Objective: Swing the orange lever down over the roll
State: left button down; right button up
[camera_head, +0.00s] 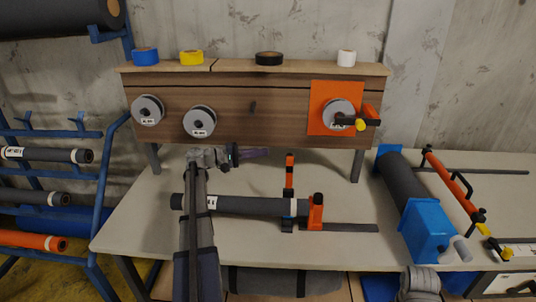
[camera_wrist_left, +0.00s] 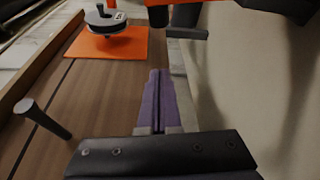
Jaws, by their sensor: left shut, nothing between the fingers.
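The dark grey roll (camera_head: 250,205) with a white label lies across the table in the head view. The orange lever (camera_head: 290,172) stands upright behind the roll's right part, with a black tip and a blue foot. An orange block (camera_head: 316,213) with a black knob sits at the roll's right end. My left gripper (camera_head: 266,152) is shut and empty, its purple fingers pointing right, behind the roll and to the left of the lever, apart from it. In the left wrist view the shut purple fingers (camera_wrist_left: 157,75) show with nothing between them.
A wooden board (camera_head: 225,110) with grey discs and an orange panel (camera_head: 325,92) stands behind. Tape rolls sit on its top. A larger grey roll (camera_head: 405,185) with blue end blocks lies to the right. The tabletop left of the roll is fairly clear.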

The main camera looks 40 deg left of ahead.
aim_at(289, 170)
pick_arm(q)
jog(key=x, duration=0.9)
jog(key=shift+s+d+r, duration=0.1)
jog(key=shift+s+d, duration=0.2)
jog(key=shift+s, duration=0.35)
jog(key=shift+s+d+r, duration=0.1)
jog(key=shift+s+d, duration=0.2)
jog(key=shift+s, duration=0.35)
jog(key=shift+s+d+r, duration=0.1)
jog(key=shift+s+d, duration=0.15)
jog(key=shift+s, duration=0.4)
